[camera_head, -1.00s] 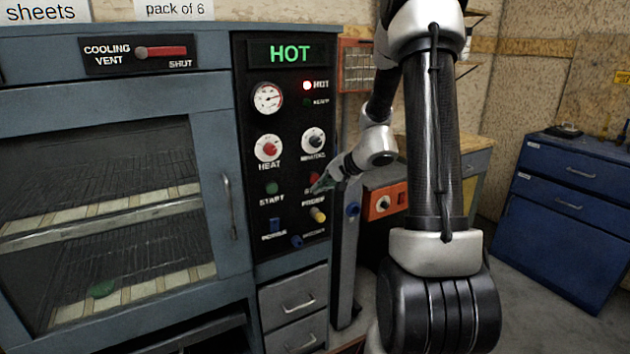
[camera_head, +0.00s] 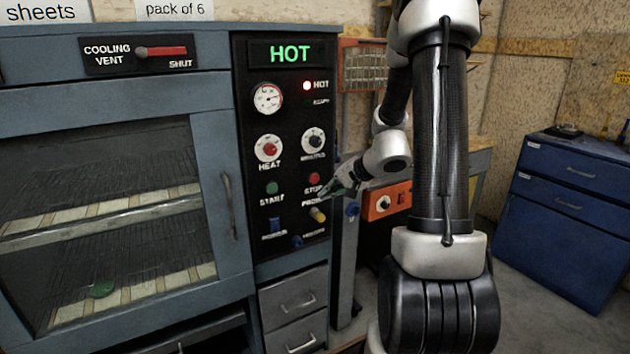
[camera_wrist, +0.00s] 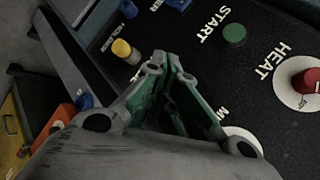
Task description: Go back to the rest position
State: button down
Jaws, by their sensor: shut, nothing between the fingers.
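My gripper (camera_head: 325,193) is shut and empty, just in front of the oven's black control panel (camera_head: 290,225). Its fingers also show in the wrist view (camera_wrist: 172,75), with a clear gap to the panel hard to judge. The red stop button (camera_head: 314,177) shows just above the fingertips. The yellow knob (camera_head: 317,214) is just below them and also shows in the wrist view (camera_wrist: 121,48). The green start button (camera_head: 271,188) is to the left. The display (camera_head: 290,54) reads HOT and the red hot lamp is lit.
An orange box (camera_head: 387,201) stands right of the panel behind my arm. A blue drawer cabinet (camera_head: 565,220) is at far right, with bare floor before it.

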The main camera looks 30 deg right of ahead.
dwell(0.3)
jog(key=s+a+r+n+g+y, duration=0.1)
jog(key=s+a+g, duration=0.15)
jog(key=s, duration=0.55)
jog(key=s+a+r+n+g, duration=0.1)
jog(key=s+a+g, duration=0.15)
jog(key=s, duration=0.55)
jog(key=s+a+r+n+h, duration=0.1)
jog(key=s+r+n+h, duration=0.4)
jog(key=s+r+n, duration=0.3)
jog(key=shift+s+a+r+n+t, duration=0.2)
jog(key=shift+s+r+n+t, duration=0.1)
jog(key=shift+s+r, duration=2.3)
